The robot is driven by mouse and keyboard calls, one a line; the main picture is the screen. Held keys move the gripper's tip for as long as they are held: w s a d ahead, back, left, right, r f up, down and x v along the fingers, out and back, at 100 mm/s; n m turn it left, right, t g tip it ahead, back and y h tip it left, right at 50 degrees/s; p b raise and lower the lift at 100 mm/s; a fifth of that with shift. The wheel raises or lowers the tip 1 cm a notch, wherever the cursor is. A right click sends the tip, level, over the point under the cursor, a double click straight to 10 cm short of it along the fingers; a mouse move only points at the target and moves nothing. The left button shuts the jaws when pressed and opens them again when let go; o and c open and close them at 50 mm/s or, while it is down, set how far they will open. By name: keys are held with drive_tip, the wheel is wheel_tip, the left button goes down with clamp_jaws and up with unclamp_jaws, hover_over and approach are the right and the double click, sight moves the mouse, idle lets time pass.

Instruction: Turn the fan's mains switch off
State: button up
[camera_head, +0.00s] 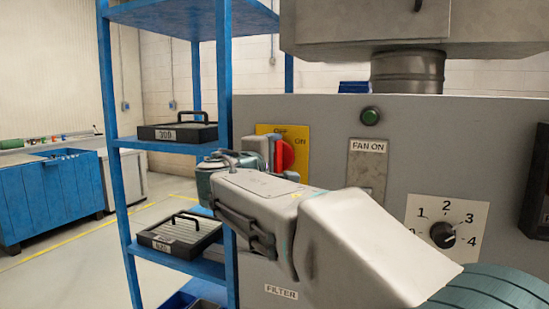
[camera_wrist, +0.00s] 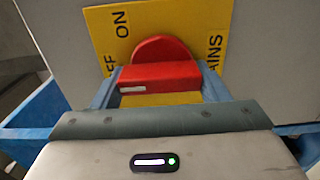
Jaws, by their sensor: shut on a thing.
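The fan's mains switch is a red rotary handle (camera_head: 285,156) on a yellow plate (camera_head: 303,168) on the grey cabinet. The plate is lettered OFF at the top and ON at the right. In the wrist view the red handle (camera_wrist: 160,75) lies between the two fingers of my gripper (camera_wrist: 160,88), which is shut on it. A white mark shows at the handle's left end, on the side of the partly hidden OFF lettering and away from ON. In the head view my gripper (camera_head: 262,150) reaches the switch from the left, and my wrist covers the plate's lower part.
A dark green round lamp or button (camera_head: 371,116) sits above a FAN ON label (camera_head: 368,147). A numbered dial (camera_head: 443,234) is at the right. A blue shelf (camera_head: 226,100) with black-handled cases (camera_head: 180,232) stands close on the left. Open floor lies beyond it.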

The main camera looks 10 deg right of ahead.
idle(0.3)
drive_tip(key=o, duration=1)
drive_tip(key=v, duration=1.4)
drive_tip(key=shift+d, duration=0.1)
